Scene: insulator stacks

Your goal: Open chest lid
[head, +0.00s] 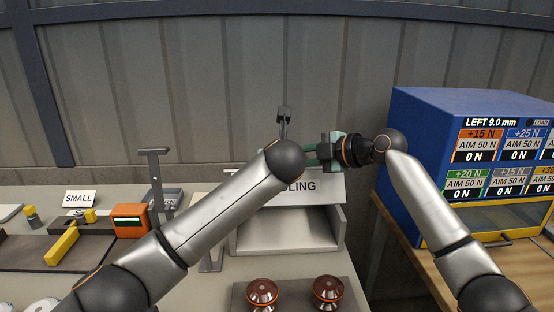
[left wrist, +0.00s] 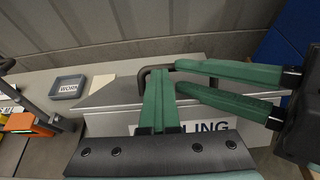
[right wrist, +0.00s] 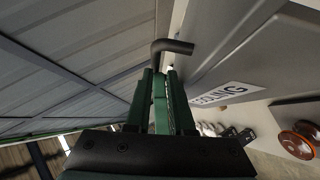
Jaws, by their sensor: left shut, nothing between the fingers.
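The grey chest with a label ending "LING" (head: 298,186) stands at the back of the bench, partly behind my left arm. Its lid (left wrist: 115,95) appears down in the left wrist view. A dark bent handle (right wrist: 172,46) rises at the chest; it also shows in the left wrist view (left wrist: 146,74). My left gripper (left wrist: 160,72) is shut and empty, its green fingertips beside the handle; the head view hides them. My right gripper (head: 312,156) reaches in from the right with its fingers apart (left wrist: 178,78), tips close to the handle. Contact cannot be told.
A blue cabinet (head: 430,160) with a force display stands at the right. Two brown insulators (head: 262,292) are at the front. An orange device (head: 130,220) and a yellow block (head: 62,247) lie left. A corrugated wall (head: 220,90) is close behind.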

